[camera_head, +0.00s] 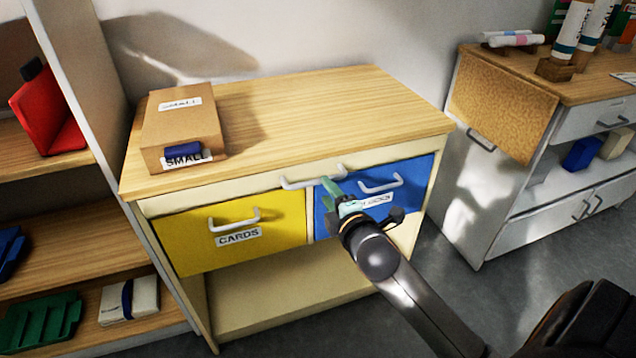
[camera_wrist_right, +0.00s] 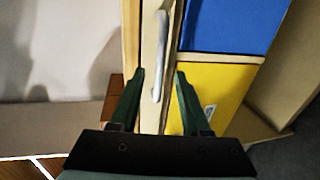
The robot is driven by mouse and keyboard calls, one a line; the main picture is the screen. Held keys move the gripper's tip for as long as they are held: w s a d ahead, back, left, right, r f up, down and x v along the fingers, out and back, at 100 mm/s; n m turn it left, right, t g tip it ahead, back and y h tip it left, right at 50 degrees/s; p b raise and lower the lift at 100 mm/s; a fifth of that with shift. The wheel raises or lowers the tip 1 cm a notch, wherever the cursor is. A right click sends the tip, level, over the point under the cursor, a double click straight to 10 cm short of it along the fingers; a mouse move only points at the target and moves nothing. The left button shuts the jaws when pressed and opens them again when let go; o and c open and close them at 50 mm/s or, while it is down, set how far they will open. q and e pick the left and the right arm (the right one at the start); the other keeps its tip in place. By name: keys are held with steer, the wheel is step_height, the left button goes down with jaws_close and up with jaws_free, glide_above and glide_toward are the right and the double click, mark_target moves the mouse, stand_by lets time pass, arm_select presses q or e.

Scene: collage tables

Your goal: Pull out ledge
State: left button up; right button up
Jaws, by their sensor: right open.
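The ledge (camera_head: 255,187) is a thin cream board directly under the wooden top of the cabinet. Its pale bar handle (camera_head: 300,182) is at the middle of its front, and the ledge looks flush with the cabinet. My right gripper (camera_head: 328,190) is open at the right end of this handle. In the right wrist view, the handle (camera_wrist_right: 163,45) stands in line with the gap between the two green fingers (camera_wrist_right: 160,85). I cannot tell whether the fingers touch it. My left gripper is not in view.
Below the ledge are a closed yellow CARDS drawer (camera_head: 255,235) and a closed blue drawer (camera_head: 412,178), partly hidden by my right arm. A brown SMALL box (camera_head: 180,125) sits on the cabinet top (camera_head: 310,110). A shelf stands left, another cabinet (camera_head: 505,105) right.

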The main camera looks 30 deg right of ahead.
mark_target(318, 181)
steer(key=shift+b+x, duration=0.5)
steer(key=shift+x, duration=2.65)
jaws_close()
